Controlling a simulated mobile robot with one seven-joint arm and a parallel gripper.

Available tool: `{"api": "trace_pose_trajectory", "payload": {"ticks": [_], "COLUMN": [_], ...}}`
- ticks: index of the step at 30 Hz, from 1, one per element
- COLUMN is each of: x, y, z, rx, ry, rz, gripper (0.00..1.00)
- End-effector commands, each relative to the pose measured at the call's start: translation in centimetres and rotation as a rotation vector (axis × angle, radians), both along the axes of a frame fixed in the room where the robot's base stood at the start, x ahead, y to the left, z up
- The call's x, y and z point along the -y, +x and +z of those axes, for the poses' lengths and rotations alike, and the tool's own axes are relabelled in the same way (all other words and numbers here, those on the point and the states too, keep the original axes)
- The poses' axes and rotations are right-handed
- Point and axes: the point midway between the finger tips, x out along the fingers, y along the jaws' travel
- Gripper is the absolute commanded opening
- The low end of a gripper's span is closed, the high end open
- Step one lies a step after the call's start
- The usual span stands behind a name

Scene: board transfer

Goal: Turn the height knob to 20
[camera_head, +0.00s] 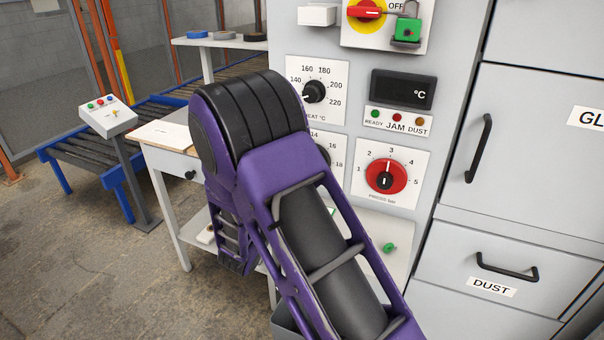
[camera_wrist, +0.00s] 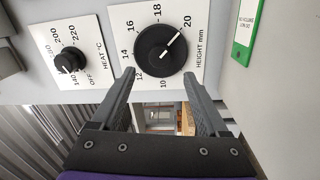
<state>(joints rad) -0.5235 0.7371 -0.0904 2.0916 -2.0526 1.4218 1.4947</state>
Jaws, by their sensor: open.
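The height knob (camera_wrist: 152,45) is a round black dial with a white pointer line on a white plate marked HEIGHT mm (camera_wrist: 202,50). In the wrist view its pointer is directed at about the 20 mark. My gripper (camera_wrist: 159,76) is open, its two dark fingers apart near the lower edge of the knob, one towards each side. No gap or contact between fingers and knob can be made out. In the head view the height knob (camera_head: 325,155) is mostly hidden behind my purple arm, and my fingers cannot be made out there.
The heat knob (camera_head: 314,92) sits above the height plate, and the red pressure knob (camera_head: 386,177) sits to its right. A green tag (camera_wrist: 246,35) is near the plate in the wrist view. A white side table (camera_head: 160,134) and roller conveyor (camera_head: 75,152) stand left.

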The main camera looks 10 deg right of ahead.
Motion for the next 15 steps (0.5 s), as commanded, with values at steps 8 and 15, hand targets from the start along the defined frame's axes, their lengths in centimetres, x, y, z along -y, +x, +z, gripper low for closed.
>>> {"api": "trace_pose_trajectory", "payload": {"ticks": [8,15], "x": [-3.9,-5.6], "y": [-5.4,-7.9], "z": [-0.4,-0.5], "rx": [0.0,0.0], "ry": [0.0,0.0], "rz": [0.004,0.001], "gripper": [0.78,0.78]}}
